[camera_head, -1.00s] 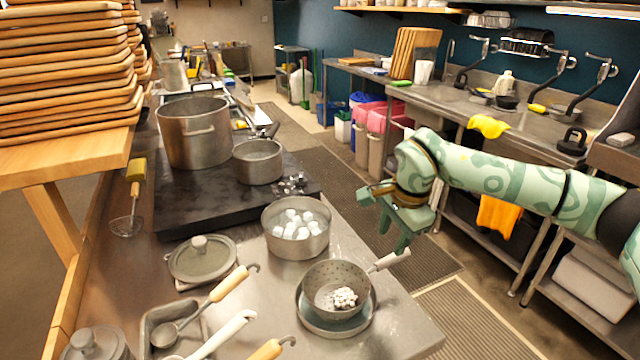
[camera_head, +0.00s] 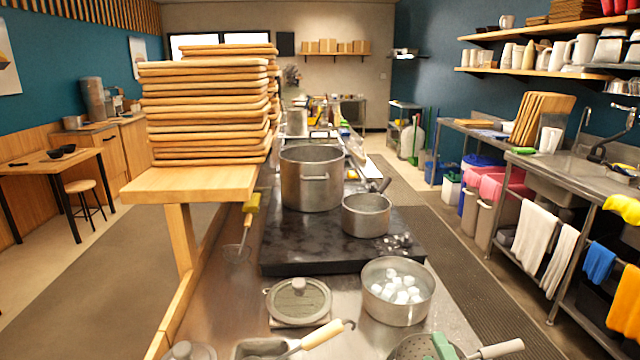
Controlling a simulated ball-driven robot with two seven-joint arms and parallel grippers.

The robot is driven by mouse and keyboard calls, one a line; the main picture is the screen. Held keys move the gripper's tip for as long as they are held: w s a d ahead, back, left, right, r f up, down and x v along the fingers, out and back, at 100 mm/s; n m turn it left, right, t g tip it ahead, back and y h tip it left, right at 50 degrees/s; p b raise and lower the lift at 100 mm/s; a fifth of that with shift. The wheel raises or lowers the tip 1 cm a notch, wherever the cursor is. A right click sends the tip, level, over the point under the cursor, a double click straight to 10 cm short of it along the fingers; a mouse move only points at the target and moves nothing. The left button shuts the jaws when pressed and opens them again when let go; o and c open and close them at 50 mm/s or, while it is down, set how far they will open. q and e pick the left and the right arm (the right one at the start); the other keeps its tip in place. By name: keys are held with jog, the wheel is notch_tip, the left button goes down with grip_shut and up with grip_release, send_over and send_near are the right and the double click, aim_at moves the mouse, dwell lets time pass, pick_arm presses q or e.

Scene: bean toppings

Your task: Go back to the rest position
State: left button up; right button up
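A small green part of my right gripper (camera_head: 444,346) shows at the bottom edge, over or beside the perforated strainer (camera_head: 408,349). The rest of that gripper and its arm are cut off, so its opening is hidden. The strainer's pale handle (camera_head: 502,348) points right. My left gripper is not in view. A metal pot with white cubes (camera_head: 398,310) stands on the steel counter behind the strainer.
A lidded pan (camera_head: 298,301) stands left of the cube pot. A large pot (camera_head: 311,190) and a smaller pot (camera_head: 366,222) stand on the black stove (camera_head: 300,247). Stacked wooden trays (camera_head: 205,120) rise at left. A sink counter (camera_head: 590,180) runs along the right.

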jog(key=s+d+f+m+g+h, duration=0.3)
jog(key=s+d+f+m+g, duration=0.25)
jog(key=s+f, duration=0.3)
jog(key=s+d+f+m+g+h, duration=0.3)
jog(key=s+d+f+m+g, duration=0.25)
jog(key=s+d+f, duration=0.35)
jog(key=s+a+f+g+y, duration=0.1)
jog(key=s+a+f, duration=0.1)
jog(key=f, duration=0.6)
jog(key=s+a+f+g+y, duration=0.1)
jog(key=s+a+f, duration=0.15)
jog(key=f, duration=0.45)
jog(key=s+a+f+g+y, duration=0.1)
jog(key=s+a+f+g, duration=0.1)
jog(key=f, duration=0.6)
jog(key=s+f+m+g+y, duration=0.1)
jog(key=s+f, duration=0.6)
jog(key=s, duration=0.3)
jog(key=s+f+m+g+y, duration=0.1)
jog(key=s+f, duration=0.7)
jog(key=s, duration=0.2)
jog(key=shift+a+f+g, duration=0.3)
jog(key=shift+a, duration=0.05)
